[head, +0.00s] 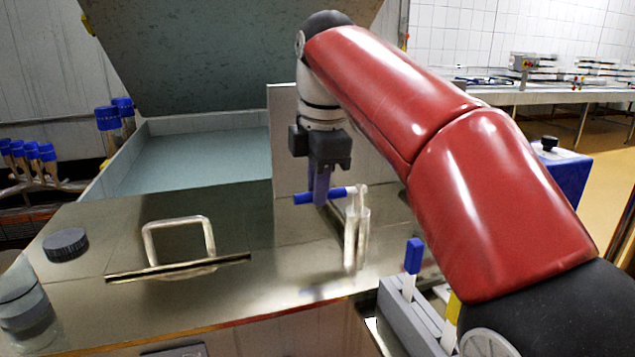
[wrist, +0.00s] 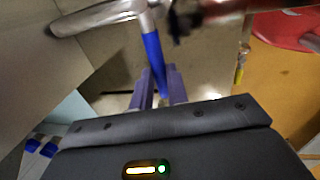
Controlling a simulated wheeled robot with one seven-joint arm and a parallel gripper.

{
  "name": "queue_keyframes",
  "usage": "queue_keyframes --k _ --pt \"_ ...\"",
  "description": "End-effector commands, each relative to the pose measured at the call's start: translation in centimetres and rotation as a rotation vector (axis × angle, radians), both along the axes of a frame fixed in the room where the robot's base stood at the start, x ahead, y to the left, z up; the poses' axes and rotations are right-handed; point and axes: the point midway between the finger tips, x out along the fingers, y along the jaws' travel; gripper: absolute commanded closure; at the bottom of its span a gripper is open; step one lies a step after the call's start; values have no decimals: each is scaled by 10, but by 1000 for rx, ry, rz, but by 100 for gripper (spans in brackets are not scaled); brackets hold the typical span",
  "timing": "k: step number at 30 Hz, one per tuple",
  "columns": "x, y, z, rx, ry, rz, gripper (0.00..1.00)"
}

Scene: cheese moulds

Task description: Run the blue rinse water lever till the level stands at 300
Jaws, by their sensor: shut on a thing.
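The blue rinse water lever (head: 303,198) is a blue-sleeved bar on a pale metal post on the steel top, lying roughly level in the head view. My gripper (head: 320,198) points down with its fingers shut on the blue sleeve. In the wrist view the blue lever (wrist: 152,55) runs down between the purple fingers (wrist: 159,85). The vat (head: 133,160) behind has a smooth pale blue-green surface inside. I cannot read any level mark or number in either view.
A steel loop handle (head: 150,245) and a dark round knob (head: 65,244) stand left on the steel top. A grey holder (head: 400,318) with blue- and yellow-topped sticks is at front right. Blue-capped pipes (head: 107,118) are at left. A raised lid (head: 220,50) hangs behind.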

Motion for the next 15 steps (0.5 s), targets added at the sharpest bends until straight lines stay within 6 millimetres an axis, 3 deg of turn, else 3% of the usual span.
queue_keyframes --k 15 --pt "-21 -12 1 1 0 319 100"
